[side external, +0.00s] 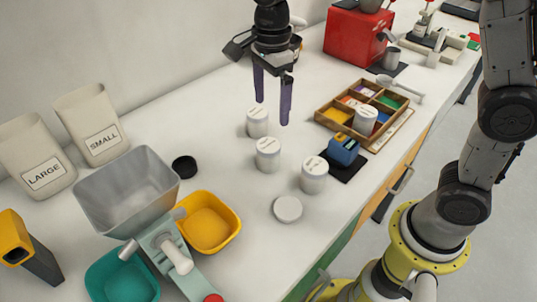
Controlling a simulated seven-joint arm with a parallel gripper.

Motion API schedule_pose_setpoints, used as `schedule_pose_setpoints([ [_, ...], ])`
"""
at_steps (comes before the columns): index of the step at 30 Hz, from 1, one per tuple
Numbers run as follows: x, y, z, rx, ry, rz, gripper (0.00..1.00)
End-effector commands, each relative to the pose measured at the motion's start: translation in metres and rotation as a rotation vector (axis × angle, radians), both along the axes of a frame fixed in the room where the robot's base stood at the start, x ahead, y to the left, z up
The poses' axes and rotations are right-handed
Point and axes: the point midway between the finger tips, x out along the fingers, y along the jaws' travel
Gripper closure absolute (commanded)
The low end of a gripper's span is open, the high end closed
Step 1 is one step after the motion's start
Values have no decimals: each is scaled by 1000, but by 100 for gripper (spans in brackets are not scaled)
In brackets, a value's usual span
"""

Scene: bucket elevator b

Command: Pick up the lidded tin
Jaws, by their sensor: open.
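Several white cylindrical tins with pale lids stand upright. One tin (257,124) is at the back, a second tin (268,156) is in front of it, and a third tin (314,177) is to the right. Another tin (366,120) stands in a wooden compartment tray. The view does not show which one is meant by the lidded tin. My gripper (273,110) points down with its two purple fingers apart and nothing between them. In the picture its fingertips are just above and right of the back tin, apart from all the tins as far as I can tell.
A flat white disc (288,208) lies in front. A blue device (344,151) sits on a black mat beside the wooden tray (329,117). A grey hopper (130,190), yellow bowl (209,221) and black cup (184,167) stand left. A red machine (353,40) is behind.

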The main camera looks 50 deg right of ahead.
Motion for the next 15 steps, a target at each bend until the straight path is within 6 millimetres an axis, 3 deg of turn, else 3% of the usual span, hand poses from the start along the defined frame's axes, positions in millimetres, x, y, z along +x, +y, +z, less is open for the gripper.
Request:
schedule_pose_setpoints([
  [9, -2, 0, -58, 0, 3, 1, 0],
  [15, -1, 0, -76, 0, 0, 1, 0],
])
